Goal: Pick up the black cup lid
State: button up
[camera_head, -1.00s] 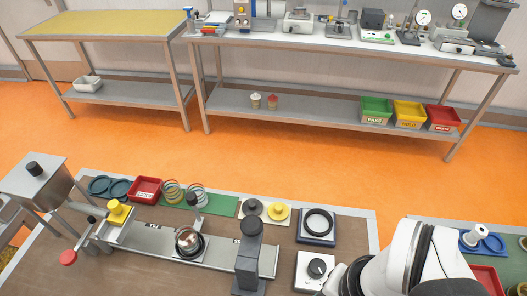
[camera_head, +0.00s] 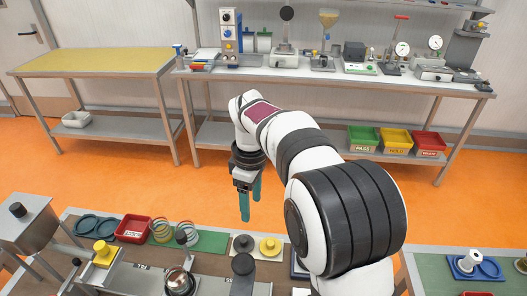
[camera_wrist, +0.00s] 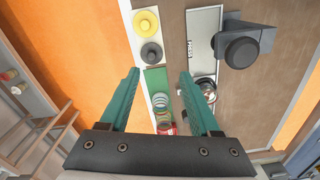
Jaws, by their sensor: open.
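The black cup lid (camera_head: 243,243) is a dark round disc with a small knob. It lies on a pale board beside the yellow lid (camera_head: 269,246), to the yellow lid's left in the head view. The wrist view shows the black lid (camera_wrist: 151,53) just beyond the fingertips, below the yellow lid (camera_wrist: 146,22). My gripper (camera_head: 250,205) has green fingers that point down, and it is in the air above the bench. In the wrist view my gripper (camera_wrist: 160,75) is open, with nothing between its fingers.
A grey post with a black round top (camera_head: 243,264) stands close in front of the lids. Wire coils (camera_head: 162,231) on a green mat (camera_head: 211,240), a red tray (camera_head: 133,228) and a metal cup (camera_head: 179,281) are to the left. A long equipment table (camera_head: 300,73) stands behind.

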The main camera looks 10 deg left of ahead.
aim_at(243, 240)
jog(key=a+f+n, duration=0.1)
jog(key=f, duration=0.5)
jog(key=w+a+f+n, duration=0.1)
jog(key=f, duration=0.5)
jog(key=w+a+f+n, duration=0.1)
jog(key=f, duration=0.5)
jog(key=shift+w+a+f, duration=0.1)
jog(key=shift+w+f, duration=0.15)
jog(key=shift+c, duration=0.3)
grip_shut()
